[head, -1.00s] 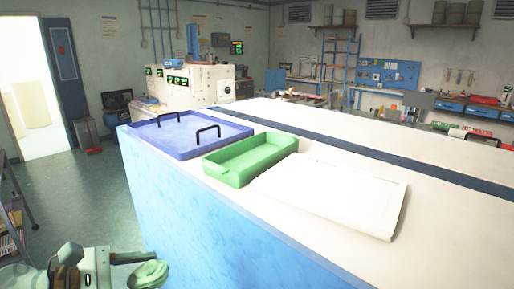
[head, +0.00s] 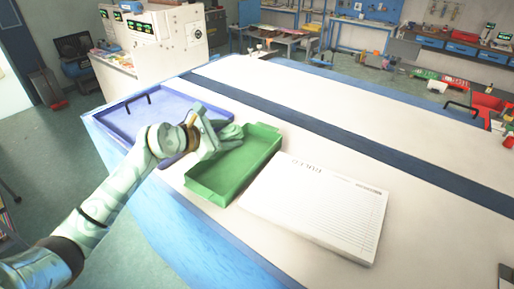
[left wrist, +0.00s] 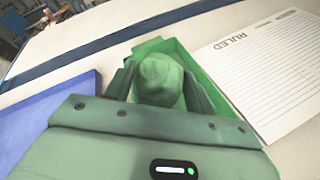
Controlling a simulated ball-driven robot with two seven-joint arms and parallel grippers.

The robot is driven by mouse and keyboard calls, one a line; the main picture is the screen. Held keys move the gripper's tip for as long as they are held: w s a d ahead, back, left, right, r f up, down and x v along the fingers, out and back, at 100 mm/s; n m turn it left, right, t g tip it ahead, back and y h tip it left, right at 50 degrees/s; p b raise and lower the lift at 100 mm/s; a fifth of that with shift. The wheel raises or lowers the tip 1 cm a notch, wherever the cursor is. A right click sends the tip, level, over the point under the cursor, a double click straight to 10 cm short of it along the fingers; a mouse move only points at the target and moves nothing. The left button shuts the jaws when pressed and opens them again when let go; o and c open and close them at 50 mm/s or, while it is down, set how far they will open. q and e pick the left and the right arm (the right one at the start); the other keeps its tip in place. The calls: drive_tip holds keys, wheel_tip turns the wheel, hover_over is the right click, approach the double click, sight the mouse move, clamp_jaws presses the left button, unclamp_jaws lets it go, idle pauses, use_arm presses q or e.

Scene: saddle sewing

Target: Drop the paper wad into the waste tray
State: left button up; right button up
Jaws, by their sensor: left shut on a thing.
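My left gripper (head: 229,136) reaches in from the left over the back left part of the green tray (head: 221,184). It is shut on a crumpled, pale green-looking paper wad (left wrist: 160,80), which sits between the two fingers in the left wrist view. The wad is above the green tray (left wrist: 152,46) there; the gap in height is hard to tell. In the head view the wad (head: 233,131) is small and partly hidden by the gripper. The green tray is shallow, and its visible floor is empty. My right gripper is not in view.
A blue tray (head: 118,119) with black handles lies left of the green tray, partly behind my arm. A ruled pad (head: 315,205) lies close on the right. The white bench top (head: 330,105) behind is mostly clear. A red bin (head: 489,106) shows at far right.

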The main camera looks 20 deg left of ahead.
use_arm(q)
drive_tip(key=shift+r, duration=0.15)
drive_tip(key=shift+s, duration=0.25)
drive_tip(key=b, duration=0.5)
hover_over(229, 167)
wheel_tip(229, 167, down, 5)
drive_tip(key=shift+w+f, duration=0.1)
drive_tip(key=shift+f, duration=0.05)
drive_tip(key=shift+d+f, duration=0.1)
drive_tip(key=shift+f, duration=0.1)
drive_tip(key=shift+s, duration=0.2)
drive_tip(key=shift+r, duration=0.1)
drive_tip(key=o, duration=1)
drive_tip(key=shift+w, duration=0.1)
drive_tip(key=shift+o, duration=0.2)
